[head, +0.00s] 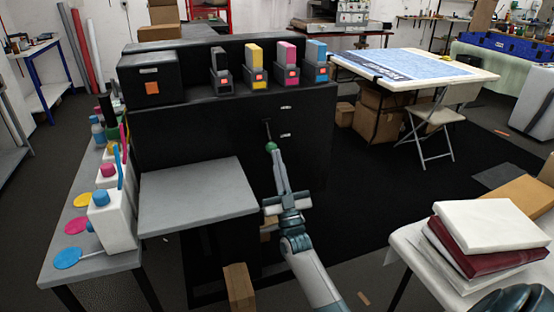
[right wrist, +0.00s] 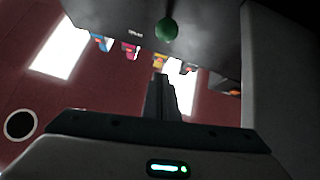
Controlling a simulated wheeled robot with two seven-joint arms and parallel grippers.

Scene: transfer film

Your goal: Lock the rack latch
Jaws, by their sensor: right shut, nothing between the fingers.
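The rack latch is a dark lever (head: 267,130) with a green ball knob (head: 271,147) on the front of the black machine (head: 220,130). The lever hangs roughly downward with the knob at its lower end. Small white labels (head: 286,107) sit to its right, too small to read. My right gripper (head: 277,160) is shut and empty, with its fingertips just below the knob. In the right wrist view the green knob (right wrist: 167,29) shows beyond the tips of my shut fingers (right wrist: 160,82). I cannot tell whether they touch. My left gripper is not in view.
Several ink cartridges (head: 255,62) stand on top of the machine. A grey shelf (head: 195,195) juts out at left, beside a bench with ink bottles (head: 115,215). Stacked books (head: 490,228) lie on a table at right. The dark floor right of the machine is clear.

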